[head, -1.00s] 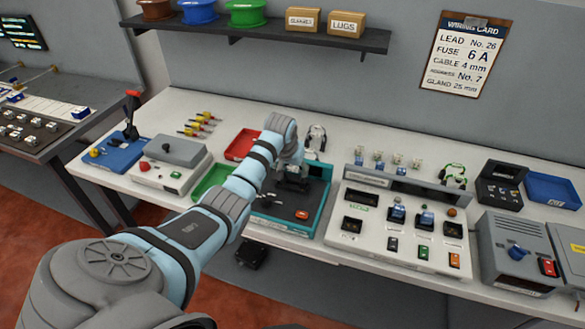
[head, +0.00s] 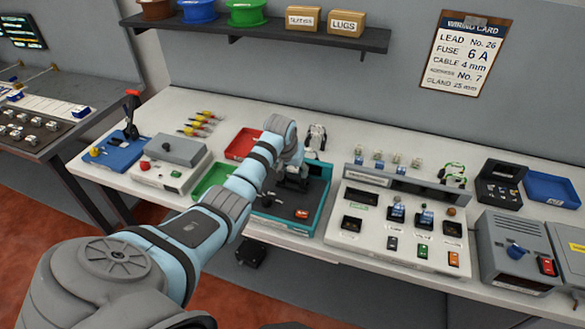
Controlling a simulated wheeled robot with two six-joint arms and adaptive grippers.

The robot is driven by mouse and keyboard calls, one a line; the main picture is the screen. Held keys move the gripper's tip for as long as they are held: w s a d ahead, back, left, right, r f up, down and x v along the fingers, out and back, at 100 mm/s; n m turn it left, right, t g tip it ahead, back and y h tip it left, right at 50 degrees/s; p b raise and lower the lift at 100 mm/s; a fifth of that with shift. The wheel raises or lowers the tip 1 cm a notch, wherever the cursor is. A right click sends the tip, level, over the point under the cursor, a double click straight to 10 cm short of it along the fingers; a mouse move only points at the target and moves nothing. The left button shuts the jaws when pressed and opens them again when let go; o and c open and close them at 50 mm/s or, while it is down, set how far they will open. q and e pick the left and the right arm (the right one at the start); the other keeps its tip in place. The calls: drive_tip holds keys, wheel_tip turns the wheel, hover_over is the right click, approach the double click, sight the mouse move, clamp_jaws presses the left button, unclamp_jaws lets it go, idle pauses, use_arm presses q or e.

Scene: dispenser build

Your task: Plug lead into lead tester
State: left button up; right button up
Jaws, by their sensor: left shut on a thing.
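A teal-framed unit with a dark top (head: 273,205) and an orange switch, which looks like the lead tester, stands at mid-bench. My left gripper (head: 291,183) is low over the back part of its dark top. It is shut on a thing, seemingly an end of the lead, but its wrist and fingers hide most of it. A dark and pale looped cable (head: 317,135), likely the lead, shows just behind my wrist. Whether a plug sits in a socket is hidden. My right gripper is not in view.
Right of the teal unit stands a pale panel (head: 375,230) with switches and sockets, and a green looped cable (head: 453,172) behind. A red tray (head: 240,146) and green tray (head: 207,182) lie to the left. A shelf (head: 270,36) hangs above the bench.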

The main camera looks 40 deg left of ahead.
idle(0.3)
use_arm(q)
drive_tip(key=o, duration=1.7)
drive_tip(key=shift+c, duration=0.2)
drive_tip(key=shift+r, duration=3.45)
